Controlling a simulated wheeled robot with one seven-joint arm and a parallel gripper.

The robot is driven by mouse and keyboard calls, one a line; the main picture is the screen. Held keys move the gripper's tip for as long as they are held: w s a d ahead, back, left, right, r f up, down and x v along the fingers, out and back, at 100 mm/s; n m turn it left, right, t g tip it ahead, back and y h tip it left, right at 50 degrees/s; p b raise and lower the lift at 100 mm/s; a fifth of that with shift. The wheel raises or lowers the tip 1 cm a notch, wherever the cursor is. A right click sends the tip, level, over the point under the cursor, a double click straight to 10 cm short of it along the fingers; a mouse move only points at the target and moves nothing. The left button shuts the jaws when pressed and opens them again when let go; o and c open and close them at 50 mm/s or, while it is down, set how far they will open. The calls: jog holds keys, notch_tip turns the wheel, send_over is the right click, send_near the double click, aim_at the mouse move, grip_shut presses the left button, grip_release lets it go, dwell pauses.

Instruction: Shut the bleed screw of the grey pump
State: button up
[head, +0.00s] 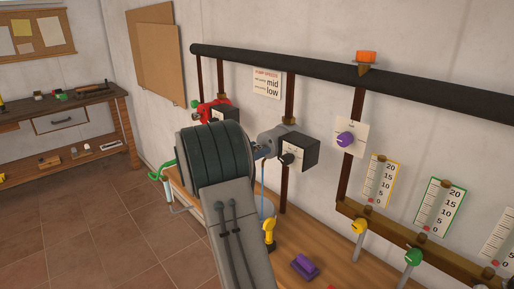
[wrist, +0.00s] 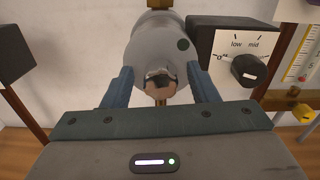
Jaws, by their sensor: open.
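In the wrist view the pump's round grey face (wrist: 155,45) fills the upper middle. The bleed screw (wrist: 162,82), a shiny metal head, is low on that face. My gripper (wrist: 161,77) is open, with one blue finger on each side of the screw; I see no finger touching it. In the head view a thin light-blue stream (head: 263,176) falls below the pump into a bucket (head: 267,208), largely hidden by my arm.
A black dial box (head: 298,152) adjoins the pump's right side; it also shows in the wrist view (wrist: 237,50). A red pump (head: 215,111) is to the left. A yellow tool (head: 269,232) and a purple block (head: 305,267) are on the bench. Gauges and valves line the right.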

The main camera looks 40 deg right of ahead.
jog(key=shift+d, duration=0.15)
jog(key=c, duration=1)
jog(key=shift+o, duration=0.2)
jog(key=shift+f+m+b, duration=0.3)
jog(key=shift+m+b, duration=0.2)
jog(key=shift+b, duration=0.65)
jog(key=shift+m+b, duration=0.7)
jog(key=shift+b, duration=0.45)
jog(key=shift+r+m+b, duration=0.25)
jog(key=shift+m+b, duration=0.55)
jog(key=shift+b, duration=0.15)
jog(key=o, duration=1)
jog(key=shift+c, duration=0.2)
